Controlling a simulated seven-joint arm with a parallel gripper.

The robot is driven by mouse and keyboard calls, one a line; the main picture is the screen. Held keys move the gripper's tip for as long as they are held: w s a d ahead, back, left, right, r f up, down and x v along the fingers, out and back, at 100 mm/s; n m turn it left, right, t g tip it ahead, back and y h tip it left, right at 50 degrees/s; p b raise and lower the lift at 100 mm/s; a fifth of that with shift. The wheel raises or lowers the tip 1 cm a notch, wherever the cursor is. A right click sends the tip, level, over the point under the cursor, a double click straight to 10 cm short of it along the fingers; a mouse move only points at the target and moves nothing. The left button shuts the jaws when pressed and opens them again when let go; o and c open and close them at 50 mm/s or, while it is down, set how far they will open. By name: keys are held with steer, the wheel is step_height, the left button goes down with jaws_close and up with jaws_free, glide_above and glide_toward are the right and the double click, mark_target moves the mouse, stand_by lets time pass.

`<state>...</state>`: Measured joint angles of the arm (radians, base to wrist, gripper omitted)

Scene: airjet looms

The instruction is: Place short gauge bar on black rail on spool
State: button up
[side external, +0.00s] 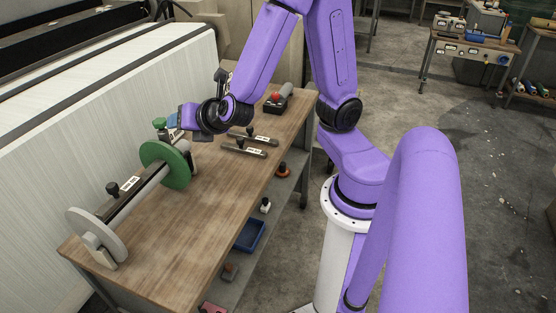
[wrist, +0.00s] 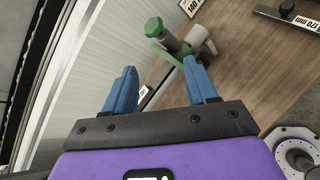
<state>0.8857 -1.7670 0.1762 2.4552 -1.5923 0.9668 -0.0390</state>
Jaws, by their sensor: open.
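The spool has a grey disc (side external: 96,234) at its near end and a green disc (side external: 166,165) at its far end. A black bar with a white label and a black knob (side external: 113,188) lies along the top between the discs; the rail under it is not clearly distinct. Two more dark gauge bars with knobs and labels lie on the table, a nearer one (side external: 236,147) and a farther one (side external: 246,135). Wrist-view labels read 140 (wrist: 188,7) and 170 mm (wrist: 301,21). My gripper (wrist: 160,67) is open and empty above the spool's green-disc end.
A green knob (side external: 159,123) stands at the spool's far end, close to my gripper; it also shows in the wrist view (wrist: 154,27). A red-buttoned box (side external: 276,100) sits at the table's far end. A white machine panel (side external: 70,125) borders the left. The table's near right is clear.

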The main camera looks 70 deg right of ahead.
steer(key=s+a+m+g+y, duration=0.2)
steer(key=s+m+g, duration=0.3)
steer(key=s, duration=0.6)
steer(key=s+a+f+m+g+y, duration=0.1)
steer(key=s+m+g, duration=0.5)
steer(key=s, duration=0.6)
steer(key=shift+a+m+y, duration=0.4)
steer(key=shift+m+y, duration=0.4)
steer(key=shift+m, duration=0.2)
